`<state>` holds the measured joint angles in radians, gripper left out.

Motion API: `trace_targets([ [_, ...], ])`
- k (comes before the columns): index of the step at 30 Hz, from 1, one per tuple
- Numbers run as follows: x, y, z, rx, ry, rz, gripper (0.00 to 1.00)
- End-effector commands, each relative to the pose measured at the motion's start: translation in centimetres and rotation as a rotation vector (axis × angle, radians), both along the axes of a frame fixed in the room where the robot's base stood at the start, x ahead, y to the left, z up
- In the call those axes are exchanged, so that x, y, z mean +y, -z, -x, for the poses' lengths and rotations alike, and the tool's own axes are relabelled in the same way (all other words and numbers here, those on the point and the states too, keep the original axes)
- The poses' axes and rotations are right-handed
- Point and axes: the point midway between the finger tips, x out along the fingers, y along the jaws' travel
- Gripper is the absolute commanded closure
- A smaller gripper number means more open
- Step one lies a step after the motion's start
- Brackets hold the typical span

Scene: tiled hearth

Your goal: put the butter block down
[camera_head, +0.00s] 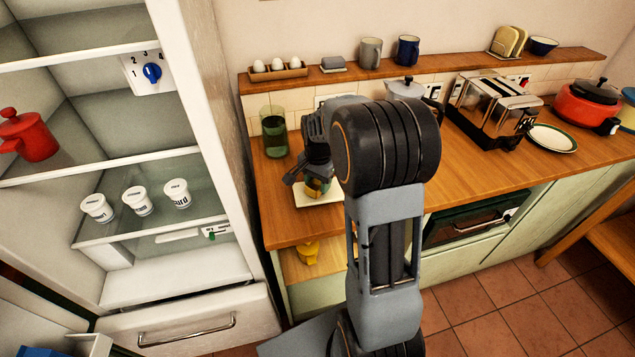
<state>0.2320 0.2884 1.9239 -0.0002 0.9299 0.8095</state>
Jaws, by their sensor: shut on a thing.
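My gripper (308,176) is at the left end of the wooden counter, pointing down over a small white dish (303,201). It is shut on the butter block (318,187), of which only a small yellow and greenish part shows below the fingers. The block is at or just above the dish; I cannot tell whether it touches. My arm hides the right side of the dish and part of the counter behind.
A green glass (274,136) stands close behind my gripper on the left. A moka pot (405,88), a toaster (492,104), a plate (552,138) and a red pot (588,104) stand further right. The open fridge (195,90) borders the counter's left.

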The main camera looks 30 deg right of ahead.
Motion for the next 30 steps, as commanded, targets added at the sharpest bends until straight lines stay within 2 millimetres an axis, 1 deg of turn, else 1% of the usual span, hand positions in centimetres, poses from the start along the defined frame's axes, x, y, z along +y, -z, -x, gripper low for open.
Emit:
trace_targets([
  [12,0.01,0.67,0.02,-0.001,0.0,-0.001,0.86],
  [13,0.01,0.69,0.02,0.0,0.0,0.0,0.55],
  [18,0.01,0.58,0.02,0.0,0.0,0.0,0.39],
  [21,0.01,0.58,0.02,0.0,0.0,0.0,0.3],
  [27,0.02,0.54,0.01,0.0,0.0,0.0,0.3],
  [30,0.02,-0.02,0.01,-0.001,0.0,0.0,0.3],
])
